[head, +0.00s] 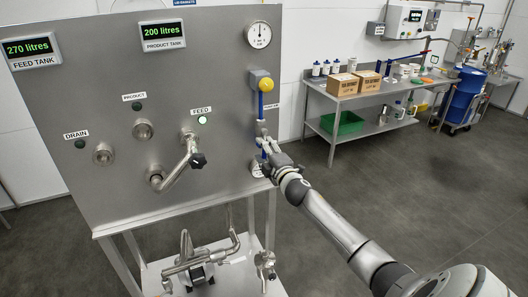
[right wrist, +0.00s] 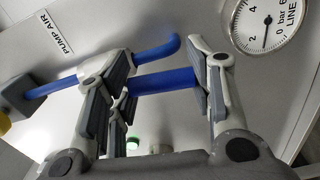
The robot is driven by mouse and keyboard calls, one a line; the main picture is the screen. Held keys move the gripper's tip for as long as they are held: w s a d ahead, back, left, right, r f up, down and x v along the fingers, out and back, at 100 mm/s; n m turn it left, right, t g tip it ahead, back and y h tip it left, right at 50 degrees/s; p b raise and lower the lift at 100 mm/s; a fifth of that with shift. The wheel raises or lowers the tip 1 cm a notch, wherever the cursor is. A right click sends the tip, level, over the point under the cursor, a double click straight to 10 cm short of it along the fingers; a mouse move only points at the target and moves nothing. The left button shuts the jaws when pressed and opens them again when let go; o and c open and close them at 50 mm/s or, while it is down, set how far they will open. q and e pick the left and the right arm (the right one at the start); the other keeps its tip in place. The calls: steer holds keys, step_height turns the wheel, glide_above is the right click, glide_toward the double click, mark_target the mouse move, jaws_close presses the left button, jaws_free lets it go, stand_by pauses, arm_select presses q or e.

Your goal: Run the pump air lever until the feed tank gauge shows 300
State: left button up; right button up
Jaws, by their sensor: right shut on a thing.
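The feed tank gauge (head: 30,49) at the upper left of the panel reads 270 litres in green. In the right wrist view, the fingers of my right gripper (right wrist: 160,80) stand around the blue handle (right wrist: 165,82), beside the PUMP AIR label (right wrist: 60,32). My left gripper is not in view.
The product tank display (head: 164,36) reads 200 litres. The FEED lamp (head: 203,120) looks lit. A line pressure dial (right wrist: 266,22) is close to my right gripper. Open floor lies right of the panel.

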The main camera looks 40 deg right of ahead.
steer(key=o, duration=1.2)
steer(key=shift+o, duration=0.2)
steer(key=v, duration=1.2)
stand_by(5.4)
